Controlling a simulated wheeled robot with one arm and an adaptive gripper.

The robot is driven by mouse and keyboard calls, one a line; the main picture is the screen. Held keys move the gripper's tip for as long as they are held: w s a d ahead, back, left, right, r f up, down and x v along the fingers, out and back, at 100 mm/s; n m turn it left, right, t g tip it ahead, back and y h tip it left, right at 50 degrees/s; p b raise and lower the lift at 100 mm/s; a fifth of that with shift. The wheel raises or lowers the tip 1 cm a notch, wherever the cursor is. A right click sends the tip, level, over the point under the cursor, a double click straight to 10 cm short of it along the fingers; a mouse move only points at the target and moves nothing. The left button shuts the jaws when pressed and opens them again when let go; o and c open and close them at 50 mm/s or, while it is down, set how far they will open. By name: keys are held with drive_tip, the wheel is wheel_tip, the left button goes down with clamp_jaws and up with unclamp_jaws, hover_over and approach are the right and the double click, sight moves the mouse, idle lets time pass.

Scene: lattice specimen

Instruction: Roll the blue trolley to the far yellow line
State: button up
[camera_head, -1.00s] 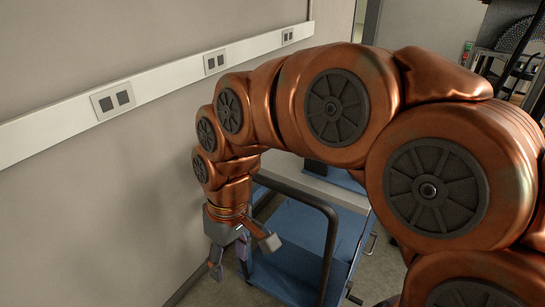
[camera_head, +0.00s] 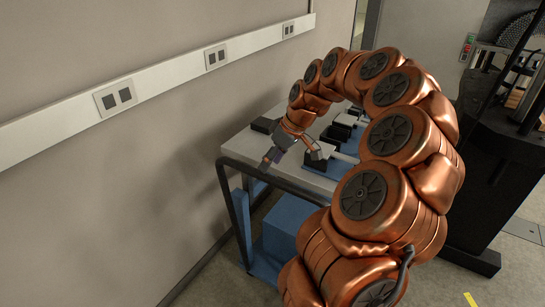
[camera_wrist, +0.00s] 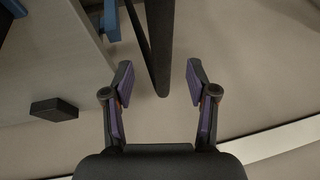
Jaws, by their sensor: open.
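The blue trolley (camera_head: 290,225) stands beside the wall at the picture's centre, with blue lower parts and a dark tubular handle (camera_head: 236,168) across its near end. My gripper (camera_head: 292,158) is open and empty, pointing down near this handle. In the wrist view a dark bar (camera_wrist: 155,45), apparently the handle, reaches in between the open fingers (camera_wrist: 160,85) without visible contact. My arm hides the trolley's right side. A small yellow mark (camera_head: 471,299) shows on the floor at the bottom; I cannot tell whether it belongs to a line. No far line is visible.
The wall (camera_head: 120,190) is close on the left. A black machine (camera_head: 490,150) stands at right. Some floor is clear at lower right.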

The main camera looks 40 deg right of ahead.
sight(262, 176)
drive_tip(key=shift+p+x, duration=1.05)
drive_tip(key=shift+x, duration=2.35)
drive_tip(key=shift+a, duration=0.15)
drive_tip(key=shift+s, duration=0.1)
clamp_jaws()
